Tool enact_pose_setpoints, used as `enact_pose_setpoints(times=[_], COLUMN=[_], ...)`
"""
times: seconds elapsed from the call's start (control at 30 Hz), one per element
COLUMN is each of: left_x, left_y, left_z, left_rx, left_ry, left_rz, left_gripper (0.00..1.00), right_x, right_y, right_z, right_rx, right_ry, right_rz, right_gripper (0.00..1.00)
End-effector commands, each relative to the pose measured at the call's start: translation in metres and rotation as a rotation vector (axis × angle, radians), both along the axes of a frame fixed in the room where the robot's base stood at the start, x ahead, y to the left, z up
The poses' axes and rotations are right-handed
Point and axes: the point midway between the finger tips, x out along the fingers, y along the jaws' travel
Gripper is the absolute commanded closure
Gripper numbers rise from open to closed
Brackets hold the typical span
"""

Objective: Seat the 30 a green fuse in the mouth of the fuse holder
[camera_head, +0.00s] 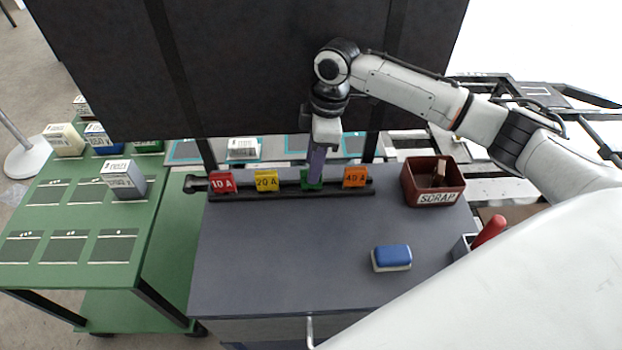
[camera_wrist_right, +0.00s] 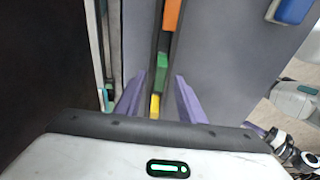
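The green fuse (camera_head: 311,185) stands in a long black rack (camera_head: 270,195) between the yellow 20 A fuse (camera_head: 267,181) and the orange 40 A fuse (camera_head: 355,177). My right gripper (camera_head: 314,176) points down over the green fuse and partly hides it. In the right wrist view, its purple fingers (camera_wrist_right: 160,77) are spread, with clear gaps on both sides of the green fuse (camera_wrist_right: 162,66). I cannot make out a separate fuse holder or its mouth. My left gripper is not in view.
A red 10 A fuse (camera_head: 222,184) stands at the rack's left. A brown SCRAP bin (camera_head: 433,198), a blue-and-white block (camera_head: 391,258) and a red handle (camera_head: 488,232) lie to the right. A dark panel (camera_head: 250,70) stands behind. The grey tabletop's front middle is clear.

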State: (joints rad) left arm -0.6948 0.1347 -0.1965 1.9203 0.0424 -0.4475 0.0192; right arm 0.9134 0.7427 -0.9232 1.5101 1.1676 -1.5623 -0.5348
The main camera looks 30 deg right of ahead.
Motion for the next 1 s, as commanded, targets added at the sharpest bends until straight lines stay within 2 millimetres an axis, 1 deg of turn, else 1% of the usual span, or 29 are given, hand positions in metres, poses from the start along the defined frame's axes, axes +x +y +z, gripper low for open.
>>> enact_pose_setpoints(times=[0.03, 0.1, 0.2, 0.47, 0.5, 0.57, 0.6, 0.7, 1.0], left_x=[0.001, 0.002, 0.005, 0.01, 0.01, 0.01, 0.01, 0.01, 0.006], left_y=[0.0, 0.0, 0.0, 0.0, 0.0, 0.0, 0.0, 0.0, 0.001], left_z=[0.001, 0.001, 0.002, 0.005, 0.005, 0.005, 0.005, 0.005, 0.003], left_rx=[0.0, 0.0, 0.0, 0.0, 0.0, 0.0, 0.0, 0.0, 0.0], left_ry=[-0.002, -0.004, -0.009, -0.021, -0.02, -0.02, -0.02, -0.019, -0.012], left_rz=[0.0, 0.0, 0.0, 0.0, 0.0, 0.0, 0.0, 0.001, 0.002], left_gripper=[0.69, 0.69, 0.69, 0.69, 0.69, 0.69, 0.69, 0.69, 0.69], right_x=[-0.002, -0.001, 0.0, 0.0, 0.0, 0.0, 0.0, 0.0, 0.001], right_y=[0.002, 0.004, 0.005, 0.005, 0.005, 0.005, 0.005, 0.005, 0.005], right_z=[-0.009, -0.019, -0.029, -0.031, -0.031, -0.031, -0.031, -0.031, -0.029], right_rx=[-0.001, 0.0, 0.0, 0.0, 0.0, 0.0, 0.0, 0.0, 0.0], right_ry=[0.004, 0.002, 0.001, 0.0, 0.0, 0.0, 0.0, 0.0, -0.001], right_rz=[0.0, 0.0, 0.0, 0.001, 0.001, 0.001, 0.001, 0.001, 0.001], right_gripper=[0.64, 0.64, 0.64, 0.64, 0.67, 0.78, 0.84, 1.0, 1.0])
